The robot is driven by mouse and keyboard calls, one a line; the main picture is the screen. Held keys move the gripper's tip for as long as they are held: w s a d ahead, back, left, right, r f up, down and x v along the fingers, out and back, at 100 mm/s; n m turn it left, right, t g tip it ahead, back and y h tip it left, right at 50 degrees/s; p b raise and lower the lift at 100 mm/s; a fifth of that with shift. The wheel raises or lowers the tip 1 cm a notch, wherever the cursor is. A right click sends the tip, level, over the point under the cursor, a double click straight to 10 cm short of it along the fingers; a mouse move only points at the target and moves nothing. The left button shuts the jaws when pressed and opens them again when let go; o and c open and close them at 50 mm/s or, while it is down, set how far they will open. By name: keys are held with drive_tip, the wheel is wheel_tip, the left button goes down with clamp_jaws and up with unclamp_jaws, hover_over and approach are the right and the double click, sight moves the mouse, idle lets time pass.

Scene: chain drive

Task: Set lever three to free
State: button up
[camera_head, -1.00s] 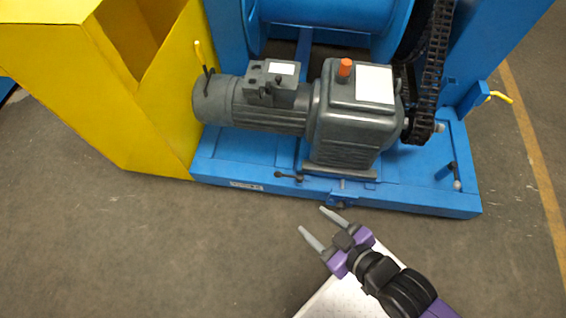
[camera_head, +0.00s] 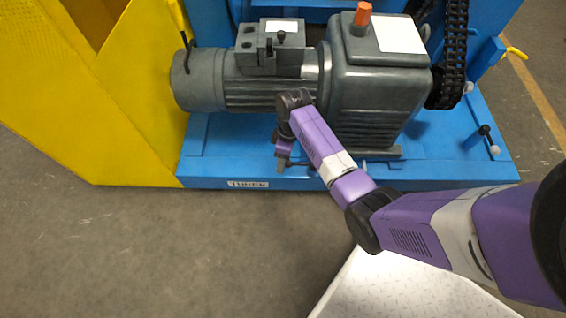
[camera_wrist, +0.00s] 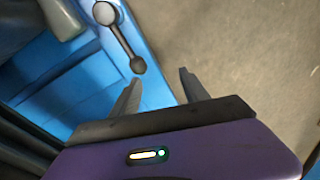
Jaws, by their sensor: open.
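A plate lettered THREE (camera_head: 248,184) is on the front edge of the blue base frame (camera_head: 205,165). In the wrist view a small lever (camera_wrist: 122,38) has a pale round pivot, a dark arm and a ball end, and lies over the blue base. My gripper (camera_wrist: 158,78) is open and empty, its two fingers apart. The ball end is just beyond the fingertips, nearer the left finger; I cannot tell if they touch. In the head view my gripper (camera_head: 283,162) points down at the front of the base and hides the lever.
A grey motor (camera_head: 245,85) and gearbox (camera_head: 375,85) stand close behind my gripper. A chain (camera_head: 453,50) is at right. Another lever (camera_head: 486,137) is at the right end. A yellow guard (camera_head: 120,120) is at left.

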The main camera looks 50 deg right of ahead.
sight(301, 164)
drive_tip(key=w+d+g+b, duration=0.1)
drive_tip(key=d+b, duration=0.1)
drive_tip(key=d, duration=0.3)
drive_tip(key=shift+n, duration=0.3)
drive_tip(key=f+b, duration=0.1)
drive_tip(key=f, duration=0.1)
drive_tip(key=a+f+b, duration=0.1)
drive_tip(key=f, duration=0.1)
drive_tip(key=f+b, duration=0.1)
drive_tip(key=f, duration=0.1)
drive_tip(key=shift+s+a+f+b, duration=0.2)
drive_tip(key=shift+a+f+b, duration=0.1)
drive_tip(key=shift+f, duration=0.1)
clamp_jaws()
idle(0.6)
